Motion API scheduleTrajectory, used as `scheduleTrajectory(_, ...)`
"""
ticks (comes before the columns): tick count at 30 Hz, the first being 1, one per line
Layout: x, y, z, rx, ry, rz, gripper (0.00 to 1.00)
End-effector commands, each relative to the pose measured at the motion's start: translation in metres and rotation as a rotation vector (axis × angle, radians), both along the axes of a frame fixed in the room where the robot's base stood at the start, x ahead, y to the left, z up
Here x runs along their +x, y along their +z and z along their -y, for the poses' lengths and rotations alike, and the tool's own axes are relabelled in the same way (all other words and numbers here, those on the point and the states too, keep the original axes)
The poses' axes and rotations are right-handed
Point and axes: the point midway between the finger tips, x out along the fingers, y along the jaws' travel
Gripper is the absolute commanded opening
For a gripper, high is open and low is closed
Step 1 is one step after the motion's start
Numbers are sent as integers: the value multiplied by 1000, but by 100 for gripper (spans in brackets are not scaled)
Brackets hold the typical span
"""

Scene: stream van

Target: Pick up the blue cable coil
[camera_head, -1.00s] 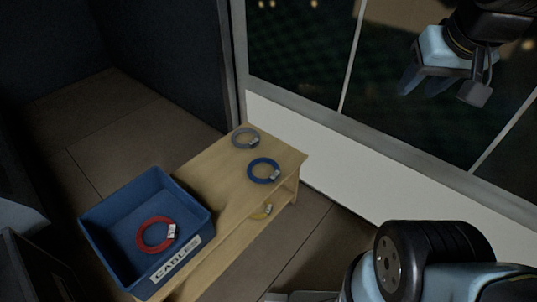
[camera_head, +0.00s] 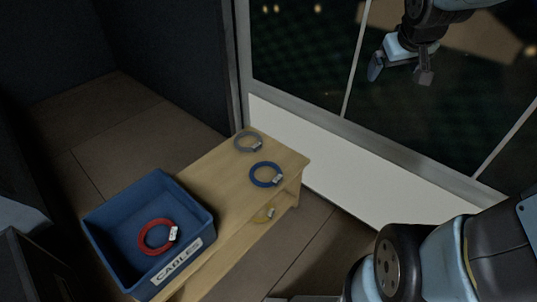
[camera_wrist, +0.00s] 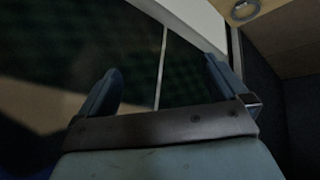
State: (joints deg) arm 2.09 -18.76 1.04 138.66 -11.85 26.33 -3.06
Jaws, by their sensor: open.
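The blue cable coil (camera_head: 266,174) lies flat near the right end of the wooden bench top (camera_head: 222,180), with a white tag on its lower right side. My gripper (camera_head: 401,76) is up at the upper right in the head view, in front of the dark window. It is open, empty and well apart from the coil. In the wrist view my gripper (camera_wrist: 166,85) shows two spread fingers with nothing between them. The blue coil cannot be made out in the wrist view.
A grey coil (camera_head: 248,141) lies just behind the blue one; a grey ring (camera_wrist: 243,10) shows in the wrist view. A blue bin (camera_head: 104,242) labelled CABLES holds a red coil (camera_head: 158,237). A white wall panel (camera_head: 345,165) stands behind.

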Motion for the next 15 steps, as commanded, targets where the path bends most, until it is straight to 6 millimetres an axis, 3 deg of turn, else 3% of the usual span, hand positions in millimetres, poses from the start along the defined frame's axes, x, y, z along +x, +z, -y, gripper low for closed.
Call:
scheduleTrajectory(6, 63, -40, 5, -59, 93, 22, 100)
scheduleTrajectory(15, 135, -108, 2, -101, 242, 61, 100)
